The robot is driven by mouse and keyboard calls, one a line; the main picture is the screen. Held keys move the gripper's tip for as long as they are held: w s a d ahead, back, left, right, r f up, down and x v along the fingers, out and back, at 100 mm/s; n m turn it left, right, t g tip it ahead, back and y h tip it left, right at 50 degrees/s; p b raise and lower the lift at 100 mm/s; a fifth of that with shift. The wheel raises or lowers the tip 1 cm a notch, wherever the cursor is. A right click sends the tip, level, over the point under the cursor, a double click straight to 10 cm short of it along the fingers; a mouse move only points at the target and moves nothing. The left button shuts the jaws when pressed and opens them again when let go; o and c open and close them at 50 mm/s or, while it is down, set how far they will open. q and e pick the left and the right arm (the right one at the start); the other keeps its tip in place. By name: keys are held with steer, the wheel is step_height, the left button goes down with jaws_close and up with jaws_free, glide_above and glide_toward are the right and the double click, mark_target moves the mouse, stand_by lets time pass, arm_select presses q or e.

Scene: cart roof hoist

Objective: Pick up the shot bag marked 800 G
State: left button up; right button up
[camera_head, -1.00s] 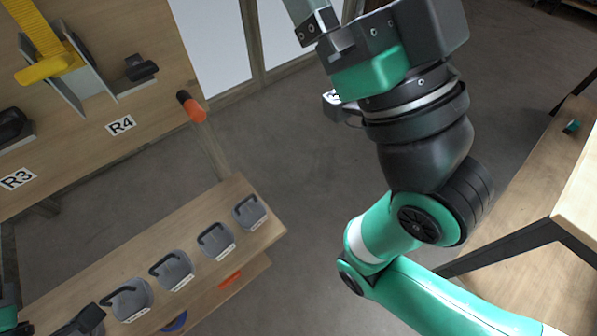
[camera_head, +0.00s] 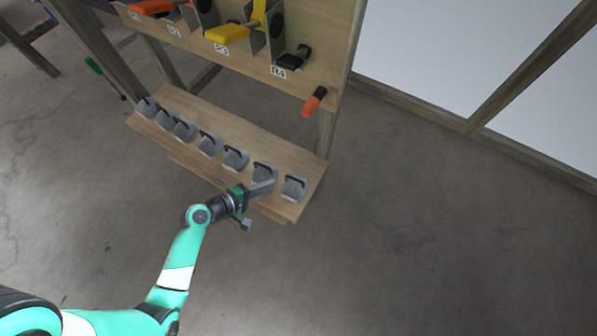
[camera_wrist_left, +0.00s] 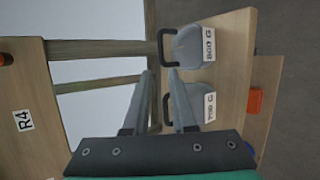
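The shot bag marked 800 G (camera_wrist_left: 187,47) is a grey bag with a dark loop handle. It shows at the top of the left wrist view and is the rightmost bag (camera_head: 294,188) on the low shelf in the head view. The grey 700 G bag (camera_wrist_left: 196,103) sits beside it. My left gripper (camera_wrist_left: 161,71) is open, with nothing between its fingers. In the head view the left gripper (camera_head: 268,186) is in front of the 700 G bag, left of the 800 G bag. My right gripper is not in view.
Several more grey bags stand along the wooden shelf (camera_head: 312,176) to the left. Above is a wooden board with R4 (camera_head: 278,72), yellow and black parts and an orange-tipped lever (camera_head: 314,101). Concrete floor (camera_head: 420,220) is clear to the right.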

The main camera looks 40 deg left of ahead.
mark_target(290, 178)
arm_select(q)
steer(key=b+x, duration=0.2)
steer(key=x, duration=0.4)
steer(key=shift+s+f+b, duration=0.1)
steer(key=shift+b, duration=0.3)
steer(key=shift+w+d, duration=0.2)
steer(key=shift+w, duration=0.05)
steer(key=b+x, duration=0.1)
steer(key=x, duration=0.1)
steer(key=b+x, duration=0.2)
steer(key=x, duration=0.1)
steer(key=shift+s+a+f, duration=0.15)
steer(key=shift+a+f, duration=0.05)
jaws_close()
stand_by(0.3)
steer(key=shift+r, duration=0.15)
